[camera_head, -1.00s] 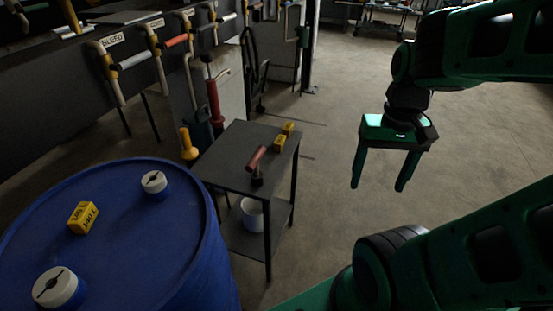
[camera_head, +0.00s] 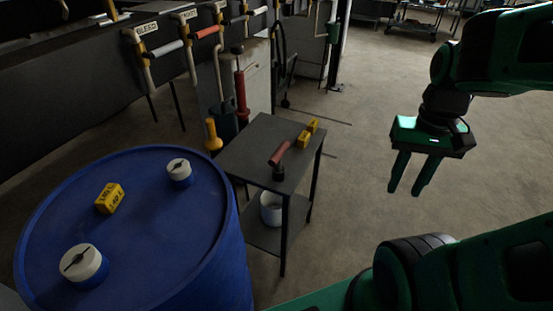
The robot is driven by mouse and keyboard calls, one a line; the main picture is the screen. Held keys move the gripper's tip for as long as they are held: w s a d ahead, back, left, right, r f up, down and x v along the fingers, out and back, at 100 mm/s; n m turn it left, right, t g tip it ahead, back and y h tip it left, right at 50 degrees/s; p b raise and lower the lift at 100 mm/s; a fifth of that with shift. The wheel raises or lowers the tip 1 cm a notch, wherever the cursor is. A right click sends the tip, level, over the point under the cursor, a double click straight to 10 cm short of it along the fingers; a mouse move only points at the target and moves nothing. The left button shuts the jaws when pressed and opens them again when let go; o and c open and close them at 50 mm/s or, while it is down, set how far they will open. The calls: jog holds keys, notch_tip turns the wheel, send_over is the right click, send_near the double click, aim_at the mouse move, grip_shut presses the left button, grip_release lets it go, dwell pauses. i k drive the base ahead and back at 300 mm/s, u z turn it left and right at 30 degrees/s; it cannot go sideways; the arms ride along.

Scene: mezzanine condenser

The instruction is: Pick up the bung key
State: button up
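The bung key looks to be the tool with a red-brown handle and dark foot (camera_head: 279,157) on the top of a small dark side table (camera_head: 252,147). Its handle leans up to the right. My gripper (camera_head: 403,193) hangs in the air to the right of the table, fingers pointing down, well apart from the tool. A narrow gap shows between its fingers, with nothing in it.
A blue drum (camera_head: 150,225) with two white caps and a yellow block (camera_head: 109,198) stands left of the table.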

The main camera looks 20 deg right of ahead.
aim_at(275, 160)
jog(key=u, duration=1.5)
jog(key=k, duration=1.05)
jog(key=z, duration=1.7)
jog(key=i, duration=1.65)
jog(key=u, duration=0.05)
